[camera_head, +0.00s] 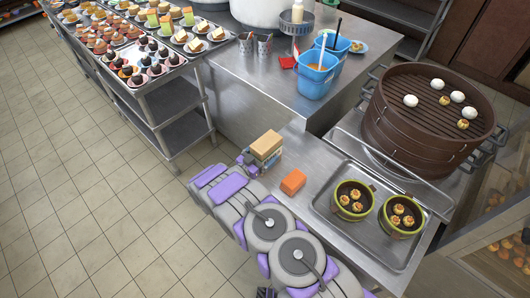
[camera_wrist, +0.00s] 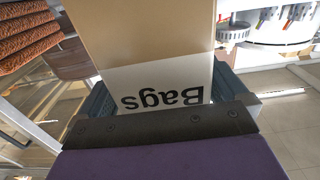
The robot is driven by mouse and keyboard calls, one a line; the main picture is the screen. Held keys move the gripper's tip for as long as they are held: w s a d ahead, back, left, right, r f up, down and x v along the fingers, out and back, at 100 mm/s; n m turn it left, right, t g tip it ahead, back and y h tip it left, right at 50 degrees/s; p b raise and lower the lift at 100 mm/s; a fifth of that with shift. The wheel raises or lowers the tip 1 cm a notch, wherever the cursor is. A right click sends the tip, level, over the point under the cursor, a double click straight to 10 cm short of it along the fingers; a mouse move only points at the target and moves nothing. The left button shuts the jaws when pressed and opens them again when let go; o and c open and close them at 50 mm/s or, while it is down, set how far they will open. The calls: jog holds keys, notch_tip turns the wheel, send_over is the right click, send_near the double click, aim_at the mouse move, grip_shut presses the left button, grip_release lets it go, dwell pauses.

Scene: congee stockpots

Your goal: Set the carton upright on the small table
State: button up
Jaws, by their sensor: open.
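A tan carton (camera_head: 266,145) is at my gripper, near the edge of the steel counter in the head view. In the wrist view the carton (camera_wrist: 140,35) fills the upper middle. Its white label reads "Bags", upside down in that picture. My gripper (camera_head: 248,158) is open, with its blue-grey fingers (camera_wrist: 160,95) at either side of the carton's near end. I cannot tell whether they touch it, or whether the carton rests on the counter. The carton's underside is hidden. I cannot tell which surface is the small table.
An orange block (camera_head: 293,182) lies on the steel counter (camera_head: 300,151) beside the carton. A metal tray (camera_head: 379,247) with two bowls is to the right, and a large brown steamer (camera_head: 412,137) is behind it. Blue buckets (camera_head: 313,84) stand farther back. Open tiled floor (camera_head: 90,210) is at left.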

jog(key=p+v, duration=0.2)
jog(key=v, duration=0.9)
jog(key=shift+s+a+p, duration=0.15)
jog(key=shift+a+p, duration=0.05)
jog(key=shift+p, duration=0.15)
